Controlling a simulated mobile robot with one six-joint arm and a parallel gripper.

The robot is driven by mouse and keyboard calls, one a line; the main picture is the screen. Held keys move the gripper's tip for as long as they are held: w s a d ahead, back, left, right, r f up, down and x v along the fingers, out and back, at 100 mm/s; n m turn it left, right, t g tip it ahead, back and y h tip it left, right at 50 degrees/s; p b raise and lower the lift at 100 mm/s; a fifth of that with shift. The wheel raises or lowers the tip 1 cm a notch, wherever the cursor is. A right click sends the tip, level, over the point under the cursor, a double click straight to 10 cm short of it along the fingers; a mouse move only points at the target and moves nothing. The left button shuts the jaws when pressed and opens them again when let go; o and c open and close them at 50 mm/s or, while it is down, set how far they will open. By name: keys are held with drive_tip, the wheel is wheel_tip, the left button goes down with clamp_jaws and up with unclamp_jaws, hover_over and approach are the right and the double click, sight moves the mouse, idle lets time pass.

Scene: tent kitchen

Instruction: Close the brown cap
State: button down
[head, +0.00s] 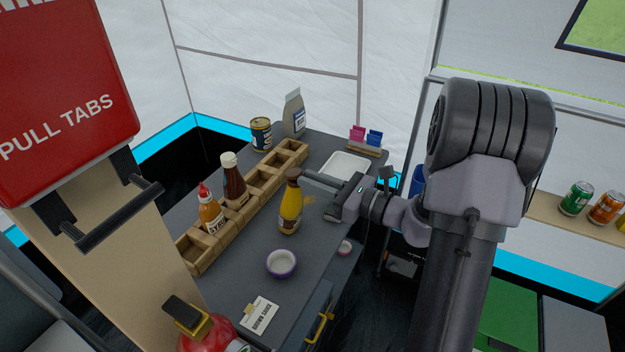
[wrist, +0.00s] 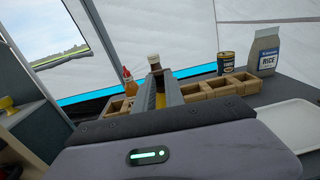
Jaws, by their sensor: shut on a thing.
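A yellow bottle (head: 290,212) stands upright on the dark counter (head: 325,222), in front of the wooden rack. Its brown cap (head: 293,174) is at the top of its neck in the head view. My gripper (head: 302,176) comes in level from the right and is shut on the brown cap. In the wrist view my gripper's fingers (wrist: 158,82) point away from me, and a bit of yellow shows between them. The fingers hide most of the cap there, so I cannot tell how tightly it sits.
A wooden rack (head: 238,222) holds a red-capped bottle (head: 211,214) and a white-capped brown bottle (head: 234,182). A purple-rimmed bowl (head: 281,263) and a card (head: 260,314) lie nearer me. A white tray (head: 345,166), tin (head: 261,134) and rice bag (head: 293,115) stand farther back.

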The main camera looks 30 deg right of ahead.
idle(0.5)
drive_tip(key=c, duration=1.1)
unclamp_jaws()
drive_tip(key=shift+o, duration=0.2)
drive_tip(key=p+v, duration=0.4)
drive_tip(key=v, duration=1.3)
drive_tip(key=shift+s+p, duration=0.25)
drive_tip(key=shift+p, duration=0.1)
drive_tip(key=shift+o, duration=0.5)
drive_tip(key=shift+d+f, duration=0.1)
drive_tip(key=shift+f, duration=0.05)
